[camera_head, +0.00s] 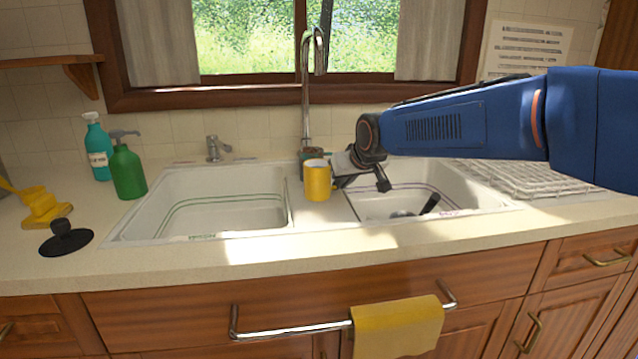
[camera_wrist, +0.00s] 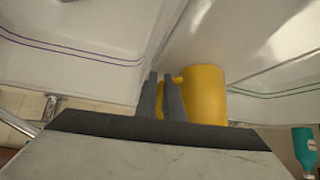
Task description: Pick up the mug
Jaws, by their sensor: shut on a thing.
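The yellow mug (camera_head: 317,181) is upright at the divider between the two sink basins, in front of the faucet. In the wrist view the mug (camera_wrist: 206,95) is to the right of the fingers, with its handle toward them. My gripper (camera_head: 345,180) reaches in from the right, at the mug's right side. In the wrist view my gripper (camera_wrist: 162,98) has its two fingers close together on the mug's handle. I cannot tell if the mug's base touches the divider.
The chrome faucet (camera_head: 306,100) rises close behind the mug. A green pump bottle (camera_head: 129,172) and a teal bottle (camera_head: 98,150) stand left of the sink. A black plunger-like stopper (camera_head: 66,240) is at front left. A white rack (camera_head: 535,178) lies on the right. The left basin (camera_head: 220,205) is empty.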

